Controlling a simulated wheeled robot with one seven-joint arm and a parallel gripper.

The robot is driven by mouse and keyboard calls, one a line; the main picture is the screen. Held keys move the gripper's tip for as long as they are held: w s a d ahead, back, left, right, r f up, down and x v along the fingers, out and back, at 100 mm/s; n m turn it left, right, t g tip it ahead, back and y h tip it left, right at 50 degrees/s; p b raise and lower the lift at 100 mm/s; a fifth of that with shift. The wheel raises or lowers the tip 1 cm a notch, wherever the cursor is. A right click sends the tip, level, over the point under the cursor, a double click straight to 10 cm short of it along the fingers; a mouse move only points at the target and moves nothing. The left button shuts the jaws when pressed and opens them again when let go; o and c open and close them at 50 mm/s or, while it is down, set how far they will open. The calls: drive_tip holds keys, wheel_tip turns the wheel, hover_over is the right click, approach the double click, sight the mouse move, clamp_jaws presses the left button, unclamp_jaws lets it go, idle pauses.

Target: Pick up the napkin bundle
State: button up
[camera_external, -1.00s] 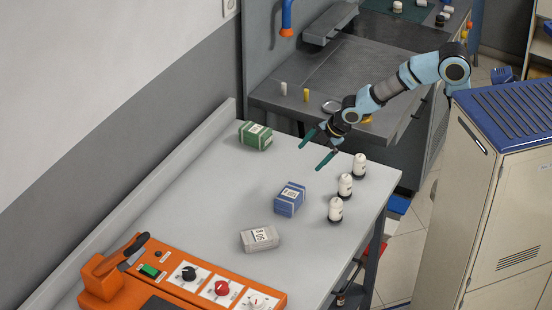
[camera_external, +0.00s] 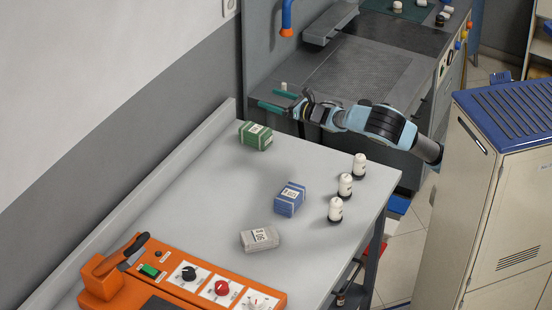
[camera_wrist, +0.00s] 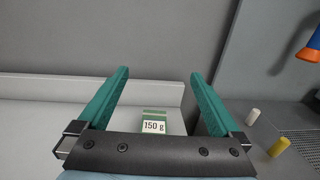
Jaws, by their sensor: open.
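Three small wrapped bundles with white labels lie on the grey table: a green one (camera_external: 255,136) at the far end, a blue one (camera_external: 290,199) in the middle and a grey one (camera_external: 259,239) nearer. I cannot tell which is the napkin bundle. My gripper (camera_external: 267,98) is open and empty, above and beyond the green bundle, fingers pointing left toward the wall. In the wrist view, the green bundle (camera_wrist: 155,114), its label reading "150 g", shows low between the spread teal fingers (camera_wrist: 160,73), well apart from them.
Three white bottles (camera_external: 345,185) with dark bases stand along the table's right edge. An orange control panel (camera_external: 190,282) with knobs and a lever fills the near end. A raised ledge (camera_external: 130,203) runs along the wall side. Bare table (camera_external: 215,195) lies left of the bundles.

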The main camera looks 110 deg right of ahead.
sight(269, 137)
wheel_tip(269, 137, down, 16)
drive_tip(key=shift+s+d+f+p, duration=0.1)
drive_tip(key=shift+f+p, duration=0.15)
drive_tip(key=shift+p, duration=0.3)
drive_tip(key=shift+x, duration=0.95)
drive_tip(key=shift+p+x, duration=0.95)
drive_tip(key=shift+x, duration=1.85)
drive_tip(key=shift+f, duration=0.1)
drive_tip(key=shift+c, duration=0.4)
